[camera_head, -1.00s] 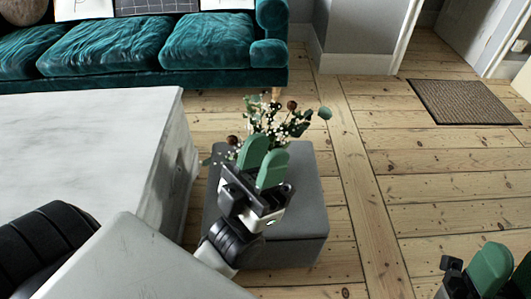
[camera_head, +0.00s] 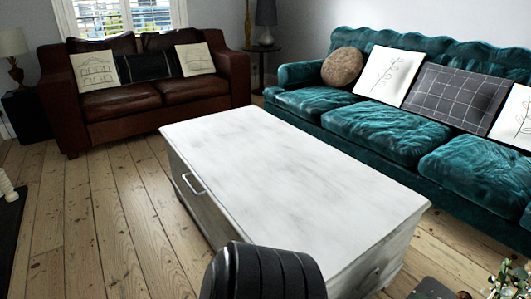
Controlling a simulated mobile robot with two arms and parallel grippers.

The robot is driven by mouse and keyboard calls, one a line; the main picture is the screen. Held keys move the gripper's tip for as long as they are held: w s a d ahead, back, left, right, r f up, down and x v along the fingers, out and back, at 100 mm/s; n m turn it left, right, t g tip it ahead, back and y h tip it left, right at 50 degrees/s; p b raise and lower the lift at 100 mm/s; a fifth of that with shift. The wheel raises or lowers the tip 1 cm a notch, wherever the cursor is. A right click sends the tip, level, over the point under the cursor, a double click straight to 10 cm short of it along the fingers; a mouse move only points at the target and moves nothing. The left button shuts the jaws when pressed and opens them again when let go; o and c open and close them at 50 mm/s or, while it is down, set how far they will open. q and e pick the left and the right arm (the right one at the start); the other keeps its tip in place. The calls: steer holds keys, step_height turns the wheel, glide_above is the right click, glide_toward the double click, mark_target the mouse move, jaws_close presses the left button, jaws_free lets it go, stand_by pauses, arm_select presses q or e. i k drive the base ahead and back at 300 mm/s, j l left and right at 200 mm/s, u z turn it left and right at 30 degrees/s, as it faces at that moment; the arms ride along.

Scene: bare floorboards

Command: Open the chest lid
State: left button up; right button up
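A white, worn-looking chest (camera_head: 290,180) stands in the middle of the camera_head view. Its flat lid is closed. A light metal handle (camera_head: 193,184) is on its left side, near the lid's edge, and another handle shows on the near right end (camera_head: 372,279). A black rounded part of my arm rises at the bottom middle, in front of the chest's near edge, and hides part of it. Neither of my grippers shows in this view.
A brown leather sofa (camera_head: 150,85) stands behind at the left, and a teal velvet sofa (camera_head: 385,125) runs along the chest's right side. Flowers (camera_head: 508,279) show at the bottom right. Bare floorboards (camera_head: 115,215) lie open left of the chest.

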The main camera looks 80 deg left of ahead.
mark_target(277, 184)
steer(key=u, duration=3.2)
steer(key=z, duration=0.8)
steer(key=i+j+z, duration=0.2)
steer(key=j+z, duration=0.25)
steer(key=j, duration=0.2)
steer(key=j+z, duration=0.45)
steer(key=j, duration=0.2)
steer(key=j+z, duration=0.45)
steer(key=j, duration=0.95)
steer(key=k+j, duration=0.15)
steer(key=j, duration=0.55)
steer(key=j+z, duration=0.1)
steer(key=j, duration=0.55)
steer(key=k, duration=0.05)
